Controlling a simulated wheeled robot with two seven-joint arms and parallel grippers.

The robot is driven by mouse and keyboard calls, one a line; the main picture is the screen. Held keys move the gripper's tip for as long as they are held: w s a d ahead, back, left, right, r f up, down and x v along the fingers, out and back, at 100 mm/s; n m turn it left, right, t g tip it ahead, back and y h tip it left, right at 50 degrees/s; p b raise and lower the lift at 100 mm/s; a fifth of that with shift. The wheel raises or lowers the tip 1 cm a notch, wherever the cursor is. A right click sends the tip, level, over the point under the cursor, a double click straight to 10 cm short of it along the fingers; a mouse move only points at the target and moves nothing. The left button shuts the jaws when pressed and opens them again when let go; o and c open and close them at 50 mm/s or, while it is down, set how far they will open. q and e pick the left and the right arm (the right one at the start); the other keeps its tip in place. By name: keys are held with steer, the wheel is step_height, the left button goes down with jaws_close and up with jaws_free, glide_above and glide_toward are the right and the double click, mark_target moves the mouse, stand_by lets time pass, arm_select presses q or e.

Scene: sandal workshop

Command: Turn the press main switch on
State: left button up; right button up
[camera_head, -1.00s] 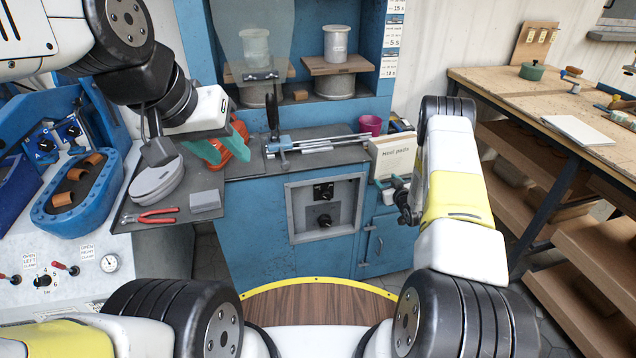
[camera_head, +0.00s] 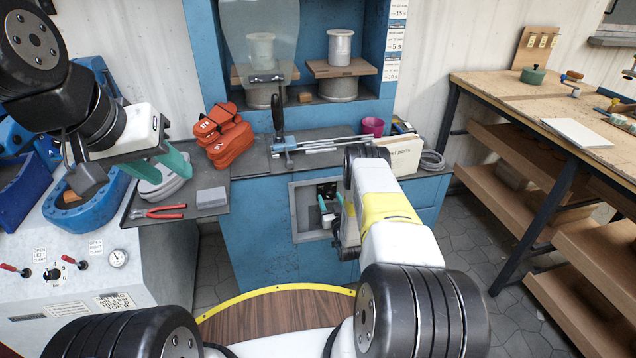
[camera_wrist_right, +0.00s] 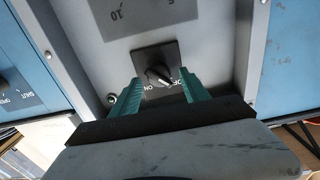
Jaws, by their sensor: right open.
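The main switch (camera_wrist_right: 158,72) is a black rotary knob on a dark plate marked ON and OFF, upside down in the right wrist view. Its pale mark points toward the OFF side. My right gripper (camera_wrist_right: 165,97) is open, with its teal fingers on either side of the switch's lower part; contact cannot be told. In the head view my right gripper (camera_head: 330,203) is at the recessed grey panel (camera_head: 298,213) of the blue press (camera_head: 255,225), and covers part of it. My left gripper (camera_head: 162,168) is open and empty over the left bench.
Orange sandal parts (camera_head: 222,137), red pliers (camera_head: 158,211) and a grey block (camera_head: 211,197) lie left of the press top. A lever rig (camera_head: 305,145) and a pink cup (camera_head: 372,126) stand on top. A wooden workbench (camera_head: 500,90) is at right.

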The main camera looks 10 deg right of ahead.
steer(key=shift+w, duration=0.75)
jaws_close()
